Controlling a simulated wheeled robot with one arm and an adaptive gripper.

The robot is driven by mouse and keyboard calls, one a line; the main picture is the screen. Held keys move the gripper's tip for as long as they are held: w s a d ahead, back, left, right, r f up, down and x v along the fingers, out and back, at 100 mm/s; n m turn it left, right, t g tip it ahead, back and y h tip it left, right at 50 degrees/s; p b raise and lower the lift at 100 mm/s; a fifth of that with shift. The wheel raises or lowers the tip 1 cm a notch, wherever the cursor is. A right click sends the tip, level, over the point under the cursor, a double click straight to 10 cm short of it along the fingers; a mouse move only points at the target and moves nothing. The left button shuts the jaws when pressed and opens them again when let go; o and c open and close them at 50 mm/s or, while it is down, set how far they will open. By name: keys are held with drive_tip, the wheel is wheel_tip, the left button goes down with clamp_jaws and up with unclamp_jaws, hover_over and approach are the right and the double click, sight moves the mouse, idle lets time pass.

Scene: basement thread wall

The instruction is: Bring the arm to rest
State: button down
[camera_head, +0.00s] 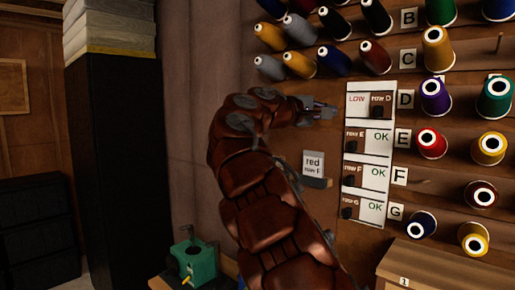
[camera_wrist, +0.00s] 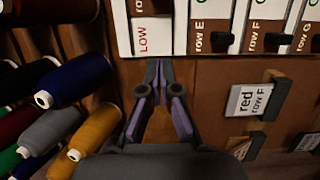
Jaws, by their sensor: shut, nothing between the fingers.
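My arm reaches up from the bottom of the head view, and my gripper (camera_head: 322,110) is in front of the thread wall, just left of the white label panel (camera_head: 368,127). In the wrist view my gripper (camera_wrist: 158,70) is shut, its fingertips together and empty. The tips point at the panel's edge by the "LOW" label (camera_wrist: 152,36). I cannot tell whether they touch it.
Thread cones (camera_head: 433,97) stand on pegs right and above; a blue cone (camera_wrist: 73,80) and others show left in the wrist view. A "red row F" card (camera_head: 313,164) sits on a small holder below my gripper. A wooden box (camera_head: 440,268) stands lower right, a green device (camera_head: 194,262) lower left.

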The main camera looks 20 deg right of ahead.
drive_tip(key=s+a+f+m+g+y, duration=0.1)
drive_tip(key=s+f+y, duration=0.3)
drive_tip(key=f, duration=0.5)
drive_tip(key=s+a+f+g+y, duration=0.1)
drive_tip(key=s+f+y, duration=0.1)
drive_tip(key=s+f, duration=0.6)
drive_tip(key=s+a+f+m+y, duration=0.1)
drive_tip(key=s+f+y, duration=0.25)
drive_tip(key=f, duration=0.65)
drive_tip(key=s+a+f+g+y, duration=0.3)
drive_tip(key=s+a+f+y, duration=0.5)
drive_tip(key=s+a+f, duration=1.3)
wheel_tip(320, 180, down, 2)
drive_tip(key=shift+s+a+f+m+g, duration=0.1)
drive_tip(key=shift+s+a+m+g, duration=0.25)
drive_tip(key=shift+s, duration=0.7)
